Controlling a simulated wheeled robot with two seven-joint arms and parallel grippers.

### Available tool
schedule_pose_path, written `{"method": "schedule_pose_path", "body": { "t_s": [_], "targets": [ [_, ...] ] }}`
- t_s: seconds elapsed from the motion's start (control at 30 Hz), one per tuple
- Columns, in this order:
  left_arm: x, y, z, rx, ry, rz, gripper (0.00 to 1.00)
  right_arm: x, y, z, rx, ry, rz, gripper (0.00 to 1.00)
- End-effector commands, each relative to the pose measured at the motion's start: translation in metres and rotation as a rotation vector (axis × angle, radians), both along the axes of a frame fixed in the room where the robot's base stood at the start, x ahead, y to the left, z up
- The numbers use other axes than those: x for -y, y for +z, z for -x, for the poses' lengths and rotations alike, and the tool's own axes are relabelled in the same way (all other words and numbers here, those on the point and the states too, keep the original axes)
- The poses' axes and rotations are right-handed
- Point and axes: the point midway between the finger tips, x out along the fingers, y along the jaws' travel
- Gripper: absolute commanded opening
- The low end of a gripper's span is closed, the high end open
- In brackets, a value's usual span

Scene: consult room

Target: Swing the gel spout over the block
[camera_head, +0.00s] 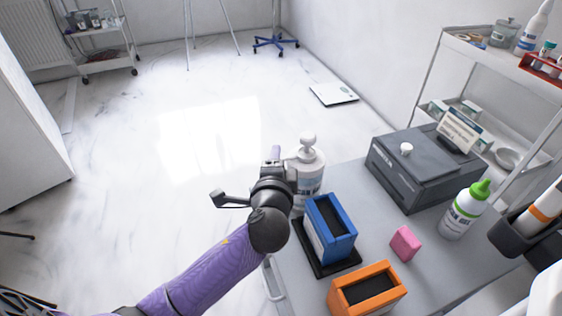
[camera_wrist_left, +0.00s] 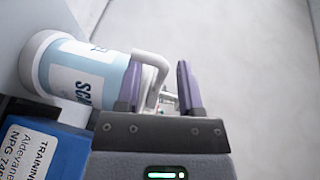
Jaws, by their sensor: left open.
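The gel bottle (camera_head: 309,184), white with a pump head (camera_head: 308,143), stands upright at the table's left edge. In the left wrist view the bottle (camera_wrist_left: 75,70) lies sideways in the picture, and its bent white spout (camera_wrist_left: 153,62) reaches between my finger tips. My left gripper (camera_head: 281,160) is open beside the pump head; in the wrist view its purple fingers (camera_wrist_left: 160,88) stand on either side of the spout's end. Contact cannot be told. A blue block-like box with a dark top (camera_head: 329,228) stands on a black base just in front of the bottle. My right gripper is not visible.
An orange box (camera_head: 368,290), a pink block (camera_head: 404,243), a green-capped bottle (camera_head: 463,210) and a grey case (camera_head: 418,178) share the table (camera_head: 375,205). A shelf unit (camera_head: 470,70) stands at the right.

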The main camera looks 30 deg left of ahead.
Motion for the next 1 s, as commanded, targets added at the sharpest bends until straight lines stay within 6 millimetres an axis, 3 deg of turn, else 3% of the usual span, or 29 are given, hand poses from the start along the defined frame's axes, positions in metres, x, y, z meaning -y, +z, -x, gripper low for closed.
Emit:
{"method": "schedule_pose_path", "body": {
  "t_s": [0.2,0.47,0.7,1.0],
  "targets": [
    [-0.009,-0.005,-0.019,-0.001,0.0,0.0,0.47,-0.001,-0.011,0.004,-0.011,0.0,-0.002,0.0],
    [-0.01,-0.004,-0.02,-0.001,0.0,0.0,0.47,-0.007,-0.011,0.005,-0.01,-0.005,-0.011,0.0],
    [-0.01,-0.004,-0.02,-0.002,0.0,0.001,0.0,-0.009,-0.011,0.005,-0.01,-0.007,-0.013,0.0],
    [-0.009,-0.005,-0.02,-0.003,-0.001,0.001,0.0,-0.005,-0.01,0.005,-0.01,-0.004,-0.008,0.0]
  ]
}}
